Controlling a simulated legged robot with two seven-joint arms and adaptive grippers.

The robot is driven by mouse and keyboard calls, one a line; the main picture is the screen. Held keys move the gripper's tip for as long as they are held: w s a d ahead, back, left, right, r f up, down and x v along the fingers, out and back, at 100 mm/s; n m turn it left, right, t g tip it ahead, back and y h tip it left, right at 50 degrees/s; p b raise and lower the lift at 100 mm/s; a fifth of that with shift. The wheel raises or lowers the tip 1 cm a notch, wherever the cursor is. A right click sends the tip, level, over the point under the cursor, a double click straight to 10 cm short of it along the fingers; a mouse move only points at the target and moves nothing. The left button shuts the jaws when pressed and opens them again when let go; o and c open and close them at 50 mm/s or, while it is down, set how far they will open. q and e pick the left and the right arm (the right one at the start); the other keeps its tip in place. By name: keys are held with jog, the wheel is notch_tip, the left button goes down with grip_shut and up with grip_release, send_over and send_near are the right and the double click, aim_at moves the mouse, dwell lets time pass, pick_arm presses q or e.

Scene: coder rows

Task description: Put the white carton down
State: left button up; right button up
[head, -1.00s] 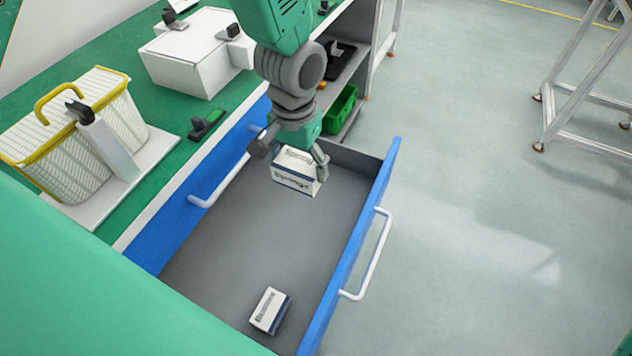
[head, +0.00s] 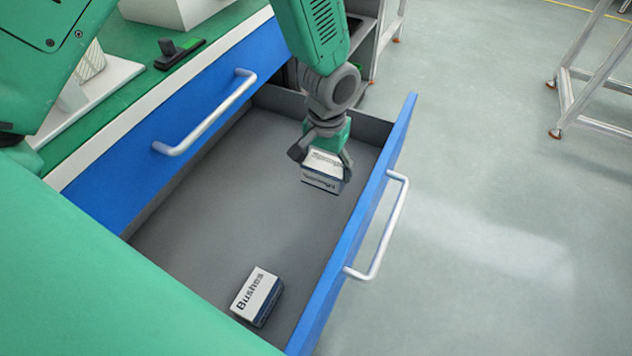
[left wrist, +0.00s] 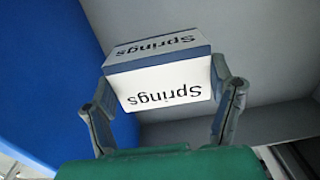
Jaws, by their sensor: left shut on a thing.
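A white carton (head: 322,172) with a dark blue band and the word "Springs" is in my left gripper (head: 322,158). The gripper is shut on it, with a finger on each side. The carton hangs inside the open blue drawer (head: 225,190), towards its far end; whether it touches the grey floor cannot be told. In the left wrist view the carton (left wrist: 165,82) sits between the fingertips, its lettering upside down. My right gripper is not in view.
The drawer's front panel (head: 360,215) has a white handle (head: 385,230). A closed blue drawer front (head: 190,110) with a handle (head: 208,115) stands to the left. The drawer floor between the cartons is bare. A green bench with a white box (head: 165,10) is at upper left.

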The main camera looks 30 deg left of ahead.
aim_at(321, 177)
pick_arm(q)
jog(key=f, duration=0.1)
jog(key=f+b, duration=0.1)
jog(key=f, duration=0.2)
jog(key=shift+a+f, duration=0.25)
jog(key=shift+a, duration=0.15)
jog(key=f, duration=0.1)
jog(key=f+b, duration=0.1)
jog(key=f, duration=0.1)
jog(key=shift+d+b, duration=0.25)
jog(key=shift+b, duration=0.15)
jog(key=shift+f, duration=0.1)
jog(key=shift+d, duration=0.1)
jog(key=o, duration=1.3)
jog(key=shift+a, duration=0.25)
